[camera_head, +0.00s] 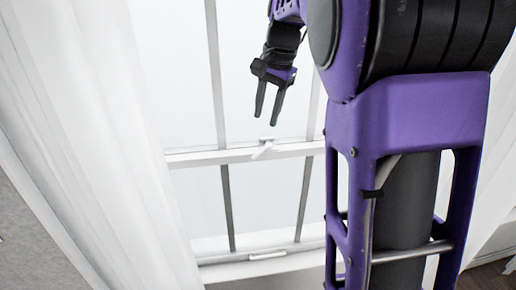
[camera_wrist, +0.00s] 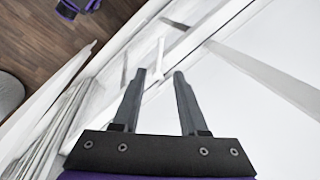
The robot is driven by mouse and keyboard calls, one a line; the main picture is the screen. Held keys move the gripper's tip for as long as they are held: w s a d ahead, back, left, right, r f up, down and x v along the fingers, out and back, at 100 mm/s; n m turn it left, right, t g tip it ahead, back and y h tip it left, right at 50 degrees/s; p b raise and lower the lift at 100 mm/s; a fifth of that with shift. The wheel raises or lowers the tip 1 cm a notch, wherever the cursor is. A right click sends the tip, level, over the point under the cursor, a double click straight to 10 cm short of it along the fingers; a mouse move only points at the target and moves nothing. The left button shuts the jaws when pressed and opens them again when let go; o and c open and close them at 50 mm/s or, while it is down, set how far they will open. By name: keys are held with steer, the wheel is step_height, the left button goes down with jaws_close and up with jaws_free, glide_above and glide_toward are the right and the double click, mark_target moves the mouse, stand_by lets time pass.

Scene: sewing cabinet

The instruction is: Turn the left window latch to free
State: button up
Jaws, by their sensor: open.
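A white window latch (camera_head: 263,150) sits on the horizontal middle rail of the window in the head view. Its small lever slants down to the left from its mount. My gripper (camera_head: 268,115) is open and empty, pointing down, just above the latch in the picture. In the wrist view the white latch lever (camera_wrist: 159,56) lies just beyond and between the open fingertips (camera_wrist: 160,74). I cannot tell whether the fingers touch it. No second latch shows; my arm covers the right part of the window.
The white middle rail (camera_head: 210,157) crosses the window, with upright bars above and below. A white curtain (camera_head: 110,110) hangs at the left. A pale handle (camera_head: 267,256) is on the bottom rail. Wooden floor (camera_wrist: 50,45) shows at upper left in the wrist view.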

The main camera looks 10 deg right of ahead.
mark_target(258, 154)
steer(key=f, duration=0.3)
steer(key=w+a+f, duration=0.1)
steer(key=f, duration=0.3)
steer(key=f+b, duration=0.1)
steer(key=f, duration=0.3)
steer(key=shift+w+a, duration=0.2)
steer(key=shift+w, duration=0.15)
jaws_close()
stand_by(0.7)
